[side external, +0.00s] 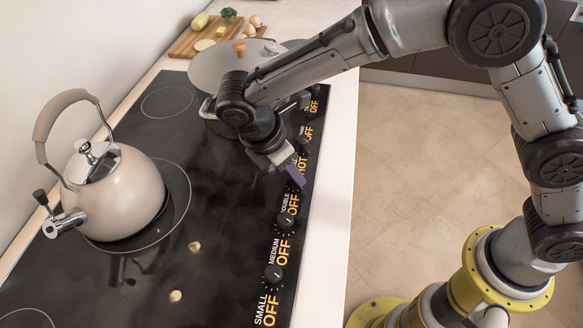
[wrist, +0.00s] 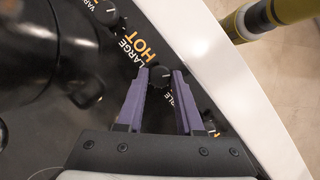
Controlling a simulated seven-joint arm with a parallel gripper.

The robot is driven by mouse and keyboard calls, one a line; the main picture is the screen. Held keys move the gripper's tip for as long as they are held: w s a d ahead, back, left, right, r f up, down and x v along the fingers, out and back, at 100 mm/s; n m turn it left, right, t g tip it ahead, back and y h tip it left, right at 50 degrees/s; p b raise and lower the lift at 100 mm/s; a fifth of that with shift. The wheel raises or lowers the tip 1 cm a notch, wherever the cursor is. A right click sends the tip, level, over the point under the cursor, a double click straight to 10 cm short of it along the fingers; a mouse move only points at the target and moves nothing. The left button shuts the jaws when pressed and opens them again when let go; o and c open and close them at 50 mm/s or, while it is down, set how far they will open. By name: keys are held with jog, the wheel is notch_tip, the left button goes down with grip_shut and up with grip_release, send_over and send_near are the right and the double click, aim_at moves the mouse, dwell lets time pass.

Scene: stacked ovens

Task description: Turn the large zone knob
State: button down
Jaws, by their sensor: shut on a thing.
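The large zone knob (wrist: 160,74) is a small dark round knob on the black cooktop's control strip, beside the words LARGE and HOT in the wrist view. My gripper (wrist: 161,78) has its two purple fingers on either side of the knob, shut on it. In the side view my gripper (side external: 295,172) reaches down to the strip, and its fingers and wrist hide the knob. The orange HOT label (side external: 303,165) shows just beside the fingers there.
Other knobs, such as the double knob (side external: 284,221) and medium knob (side external: 273,272), sit along the strip beside OFF labels. A beige kettle (side external: 125,195) stands on the left burner. A lidded pan (side external: 215,68) is behind my wrist. A cutting board (side external: 188,45) holds food at the back.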

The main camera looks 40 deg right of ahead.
jog(key=m, duration=0.2)
jog(key=m+g, duration=0.2)
jog(key=m, duration=0.1)
jog(key=shift+w+m+y, duration=0.25)
jog(key=shift+m+y, duration=0.05)
jog(key=shift+y, duration=0.1)
jog(key=m, duration=0.2)
jog(key=m+g+y, duration=0.1)
jog(key=m, duration=0.1)
jog(key=m+g, duration=0.1)
jog(key=m, duration=0.1)
jog(key=shift+w+d+y, duration=0.15)
jog(key=shift+d+y, duration=0.1)
jog(key=shift+y, duration=0.05)
jog(key=m+y, duration=0.1)
jog(key=m, duration=0.2)
jog(key=m+y, duration=0.1)
jog(key=m, duration=0.1)
jog(key=shift+d+r+m, duration=0.1)
jog(key=shift+d+m, duration=0.05)
jog(key=shift+m, duration=0.25)
jog(key=m+y, duration=0.1)
jog(key=m, duration=0.2)
jog(key=m+y, duration=0.1)
jog(key=m, duration=0.2)
jog(key=shift+d, duration=0.2)
jog(key=shift+m, duration=0.3)
jog(key=c, duration=0.6)
grip_release()
jog(key=shift+o, duration=0.2)
